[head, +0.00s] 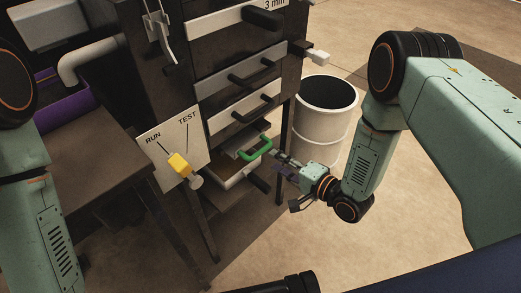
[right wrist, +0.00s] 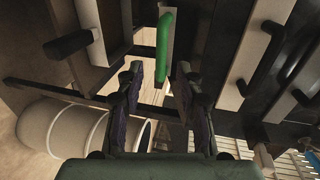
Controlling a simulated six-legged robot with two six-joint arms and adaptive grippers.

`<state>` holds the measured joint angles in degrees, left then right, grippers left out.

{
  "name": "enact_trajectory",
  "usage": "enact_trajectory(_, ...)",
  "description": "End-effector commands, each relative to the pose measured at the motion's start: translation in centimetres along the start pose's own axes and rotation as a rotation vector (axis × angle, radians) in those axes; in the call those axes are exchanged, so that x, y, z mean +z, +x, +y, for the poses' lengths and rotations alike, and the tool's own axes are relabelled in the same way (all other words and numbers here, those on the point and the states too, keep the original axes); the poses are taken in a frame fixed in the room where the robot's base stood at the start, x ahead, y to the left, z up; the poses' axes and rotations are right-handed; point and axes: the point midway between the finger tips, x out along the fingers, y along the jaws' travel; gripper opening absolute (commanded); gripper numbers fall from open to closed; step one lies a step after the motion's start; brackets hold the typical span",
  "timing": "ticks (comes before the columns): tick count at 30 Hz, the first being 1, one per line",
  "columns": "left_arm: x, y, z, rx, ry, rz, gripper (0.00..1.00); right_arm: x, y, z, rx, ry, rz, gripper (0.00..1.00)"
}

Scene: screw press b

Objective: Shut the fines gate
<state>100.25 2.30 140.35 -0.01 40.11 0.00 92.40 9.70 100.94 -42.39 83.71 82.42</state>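A green handle (head: 256,149) is on the lower front of the dark press cabinet, on a pale panel; I take this to be the fines gate, though no label for it is readable. My right gripper (head: 281,163) is just right of the handle in the head view. In the right wrist view the green handle (right wrist: 165,42) stands upright ahead of the fingertips. I cannot tell whether the fingers touch the handle. My left gripper is out of view.
Pale panels with black handles (head: 250,80) sit above the green one. A white drum (head: 322,125) stands right of the cabinet, close behind my right gripper. A yellow RUN/TEST lever (head: 180,165) is to the left. The floor at right is clear.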

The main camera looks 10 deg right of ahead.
Motion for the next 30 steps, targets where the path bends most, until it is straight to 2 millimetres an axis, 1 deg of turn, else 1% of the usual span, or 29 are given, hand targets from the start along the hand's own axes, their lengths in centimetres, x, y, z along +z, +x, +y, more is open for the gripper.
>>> enact_trajectory(2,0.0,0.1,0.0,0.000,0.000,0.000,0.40,0.0,0.2,-0.2,-0.007,0.021,0.002,0.36)
enact_trajectory(5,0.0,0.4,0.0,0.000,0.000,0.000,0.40,0.1,1.2,-0.1,-0.007,0.023,0.000,0.36)
enact_trajectory(12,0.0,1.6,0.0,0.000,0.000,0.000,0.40,0.0,5.0,0.0,-0.006,0.019,0.000,0.36)
enact_trajectory(18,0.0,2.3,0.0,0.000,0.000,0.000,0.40,-0.2,7.3,0.0,-0.004,0.020,0.001,0.36)
enact_trajectory(22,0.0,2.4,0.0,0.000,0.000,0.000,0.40,-0.3,7.8,-0.1,-0.004,0.021,0.003,0.36)
enact_trajectory(29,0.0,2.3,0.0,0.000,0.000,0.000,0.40,-0.3,7.9,-0.1,-0.003,0.021,0.004,0.36)
enact_trajectory(30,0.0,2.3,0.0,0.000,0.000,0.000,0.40,-0.3,7.9,-0.1,-0.003,0.021,0.003,0.35)
